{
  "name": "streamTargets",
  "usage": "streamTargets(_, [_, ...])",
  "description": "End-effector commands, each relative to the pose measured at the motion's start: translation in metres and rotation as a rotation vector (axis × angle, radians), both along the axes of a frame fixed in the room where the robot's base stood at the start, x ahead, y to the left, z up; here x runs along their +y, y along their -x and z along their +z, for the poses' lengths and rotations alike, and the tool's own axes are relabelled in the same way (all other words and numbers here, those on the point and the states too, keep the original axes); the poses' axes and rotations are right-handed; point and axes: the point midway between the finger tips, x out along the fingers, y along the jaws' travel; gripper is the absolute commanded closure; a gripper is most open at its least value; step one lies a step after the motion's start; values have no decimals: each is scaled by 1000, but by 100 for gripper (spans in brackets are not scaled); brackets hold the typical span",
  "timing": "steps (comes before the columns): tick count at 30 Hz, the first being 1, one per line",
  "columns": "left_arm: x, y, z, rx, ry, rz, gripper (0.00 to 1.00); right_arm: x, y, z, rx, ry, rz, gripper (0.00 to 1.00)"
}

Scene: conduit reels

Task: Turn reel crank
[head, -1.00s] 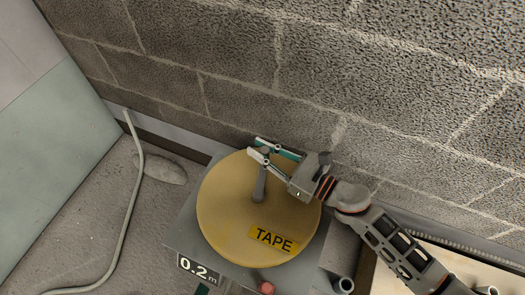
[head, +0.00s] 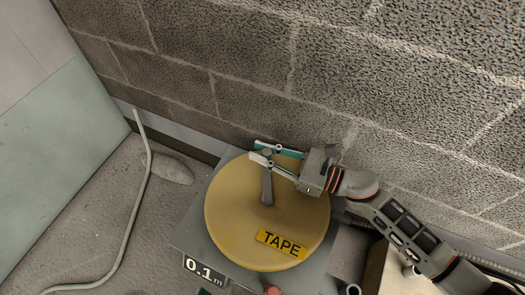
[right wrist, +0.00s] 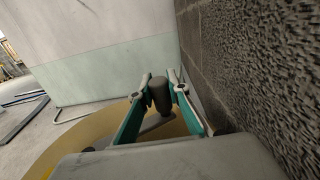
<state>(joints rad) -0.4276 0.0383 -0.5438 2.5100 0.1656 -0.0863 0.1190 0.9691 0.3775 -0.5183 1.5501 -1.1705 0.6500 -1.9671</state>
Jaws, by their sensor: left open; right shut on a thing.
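The reel (head: 238,215) is a round yellow disc with a "TAPE" label, on a grey base. Its grey crank arm (head: 267,188) runs from near the disc's middle toward the wall. My right gripper (head: 264,152), with teal and grey fingers, is shut on the crank handle at the arm's far end. In the right wrist view the dark upright handle (right wrist: 159,96) stands between the two fingers. A plate on the base's front reads "0.1 m" (head: 204,270). My left gripper is not in view.
A rough block wall (head: 320,80) stands close behind the reel and my right gripper. A pale hose (head: 136,205) lies on the floor at the left, near a pale green panel (head: 60,150). A red knob (head: 272,290) shows at the base's front.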

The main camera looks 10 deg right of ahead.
Motion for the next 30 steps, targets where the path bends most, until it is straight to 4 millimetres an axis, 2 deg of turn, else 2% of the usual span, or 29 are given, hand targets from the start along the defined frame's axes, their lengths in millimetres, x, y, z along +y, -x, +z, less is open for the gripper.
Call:
streamTargets(1, [0,0,-1,2,-1,1,52,8,11,-4,10,-6,24,100])
streamTargets(23, [1,0,-2,1,-3,1,52,8,11,-5,11,-5,24,100])
streamTargets(24, [1,0,-1,1,-3,1,52,8,11,-5,12,-6,24,74])
streamTargets(25, [1,0,-1,1,-3,1,52,8,11,-5,11,-7,24,66])
streamTargets(30, [1,0,-1,1,-2,2,52,6,9,-4,10,-5,19,66])
